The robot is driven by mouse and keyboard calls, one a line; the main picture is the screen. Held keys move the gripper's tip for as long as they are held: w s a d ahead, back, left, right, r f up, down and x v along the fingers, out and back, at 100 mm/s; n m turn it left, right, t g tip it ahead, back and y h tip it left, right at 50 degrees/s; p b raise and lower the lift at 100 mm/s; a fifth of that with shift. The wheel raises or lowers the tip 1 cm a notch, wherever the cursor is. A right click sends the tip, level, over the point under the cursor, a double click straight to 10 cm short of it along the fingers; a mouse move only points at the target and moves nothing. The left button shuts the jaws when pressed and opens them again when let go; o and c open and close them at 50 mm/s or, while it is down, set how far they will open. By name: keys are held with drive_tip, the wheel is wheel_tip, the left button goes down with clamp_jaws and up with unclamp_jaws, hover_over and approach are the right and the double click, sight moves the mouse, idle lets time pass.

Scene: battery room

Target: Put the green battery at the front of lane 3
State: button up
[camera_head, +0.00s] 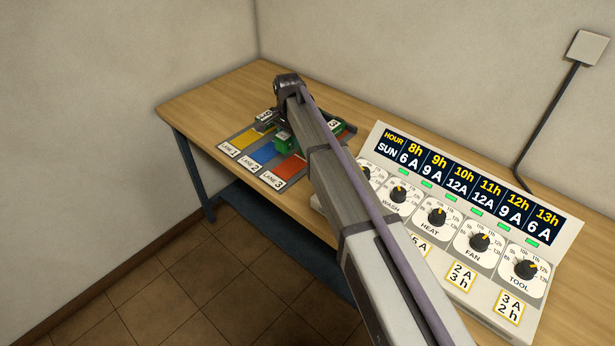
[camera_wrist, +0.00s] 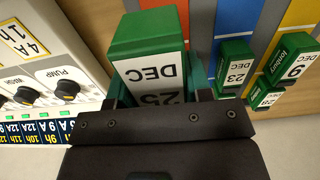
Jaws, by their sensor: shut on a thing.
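In the wrist view my gripper (camera_wrist: 158,95) is shut on a green battery (camera_wrist: 150,38) with a white label, upside down in the picture, reading DEC and a partly covered number. Its lower end is hidden by the gripper body. Lane 3 is the red strip (camera_head: 291,168) beside the LANE 3 card (camera_head: 272,180); its front part is bare. A bit of red also shows behind the held battery in the wrist view (camera_wrist: 173,4).
Other green batteries stand in the blue lane (camera_wrist: 235,62) and yellow lane (camera_wrist: 291,58). The fronts of blue lane 2 (camera_head: 263,154) and yellow lane 1 (camera_head: 245,139) are bare. A dial panel (camera_head: 455,215) stands right of the lanes, close to my arm.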

drive_tip(key=b, duration=0.7)
hover_over(290, 167)
wheel_tip(290, 167, down, 7)
drive_tip(key=shift+r, duration=0.1)
wheel_tip(290, 167, down, 4)
drive_tip(key=b, duration=0.3)
drive_tip(key=shift+r, duration=0.15)
clamp_jaws()
drive_tip(key=o, duration=1.3)
unclamp_jaws()
drive_tip(key=shift+r, duration=0.1)
wheel_tip(290, 167, up, 12)
drive_tip(key=p, duration=1.2)
drive_tip(key=shift+r, duration=0.25)
drive_tip(key=shift+f, duration=0.15)
